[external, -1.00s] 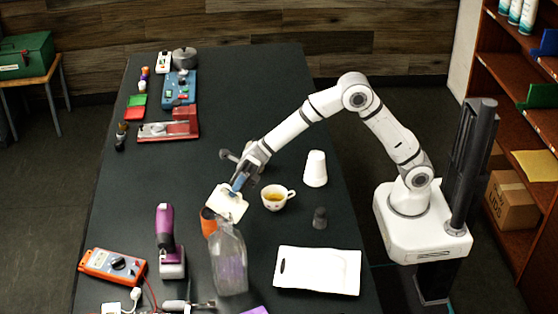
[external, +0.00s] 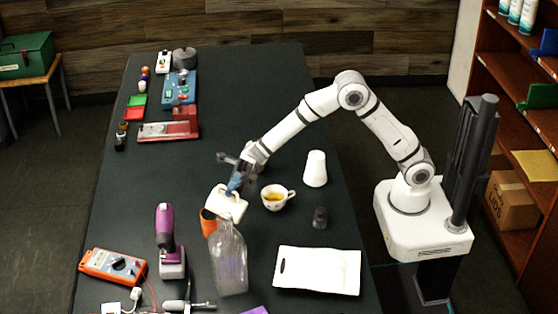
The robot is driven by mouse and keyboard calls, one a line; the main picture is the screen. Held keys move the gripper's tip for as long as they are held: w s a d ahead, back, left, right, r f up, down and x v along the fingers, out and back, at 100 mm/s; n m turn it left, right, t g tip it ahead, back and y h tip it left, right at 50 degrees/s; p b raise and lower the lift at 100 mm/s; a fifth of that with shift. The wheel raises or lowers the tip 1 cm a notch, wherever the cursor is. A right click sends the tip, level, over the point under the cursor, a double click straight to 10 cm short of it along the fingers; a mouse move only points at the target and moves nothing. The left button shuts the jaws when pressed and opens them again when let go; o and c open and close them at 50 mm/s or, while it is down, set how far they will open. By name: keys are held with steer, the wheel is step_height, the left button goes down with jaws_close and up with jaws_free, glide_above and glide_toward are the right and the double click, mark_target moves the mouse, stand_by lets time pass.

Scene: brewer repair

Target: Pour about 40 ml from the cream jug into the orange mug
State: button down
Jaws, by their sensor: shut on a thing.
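My gripper (external: 236,184) is shut on the cream jug (external: 229,206) and holds it just above and to the right of the orange mug (external: 208,224). The jug is a pale cream colour, and its rim shows at the top. It looks somewhat tilted, though the exact angle is hard to tell. The orange mug stands on the dark table, partly hidden behind the jug and a clear bottle. Its contents are not visible, and I cannot make out any stream of liquid.
The clear bottle (external: 229,262) stands close in front of the mug. A patterned cup with amber liquid (external: 275,197) is to the right, near an upturned white cup (external: 315,169). A purple tool (external: 165,235) stands left. A white board (external: 318,271) lies front right.

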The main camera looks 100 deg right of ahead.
steer(key=shift+s+a+r, duration=0.15)
steer(key=shift+s+a, duration=0.3)
steer(key=shift+s, duration=0.05)
steer(key=shift+s+p, duration=0.1)
steer(key=shift+p, duration=0.25)
steer(key=shift+s, duration=0.2)
steer(key=shift+w+r+m+t+p, duration=0.3)
steer(key=shift+m+p, duration=0.5)
steer(key=shift+p, duration=0.7)
steer(key=shift+s, duration=0.1)
